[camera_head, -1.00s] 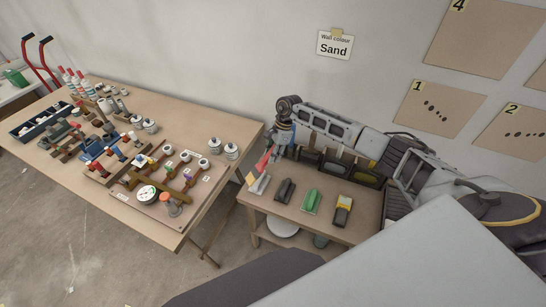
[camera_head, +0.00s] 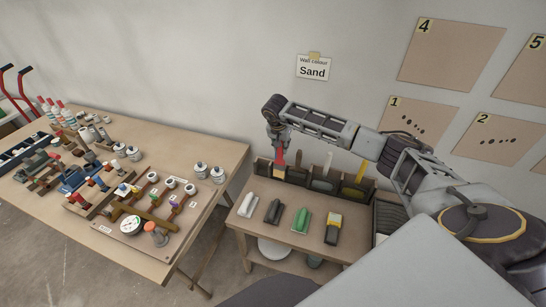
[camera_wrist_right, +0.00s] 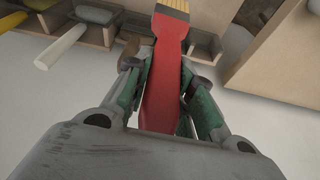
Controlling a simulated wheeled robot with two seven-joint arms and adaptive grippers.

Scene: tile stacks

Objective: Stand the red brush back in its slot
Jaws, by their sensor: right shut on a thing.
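The red brush (camera_head: 280,158) is held nearly upright, its tan bristles down, at the left end of the slotted rack (camera_head: 295,173) along the back of the small table. My right gripper (camera_head: 279,142) is shut on it. In the right wrist view the brush's red handle (camera_wrist_right: 163,75) lies between the two fingers, bristles away from the palm. The bristle end is near the rack's compartments; I cannot tell whether it is inside one. My left gripper is out of view.
White-handled (camera_head: 327,163) and yellow-handled (camera_head: 360,173) tools stand in other rack compartments. A white tool (camera_head: 247,205), dark block (camera_head: 273,211), green block (camera_head: 301,220) and yellow-black tool (camera_head: 333,228) lie on the small table (camera_head: 288,238). A cluttered workbench (camera_head: 165,258) stands at left.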

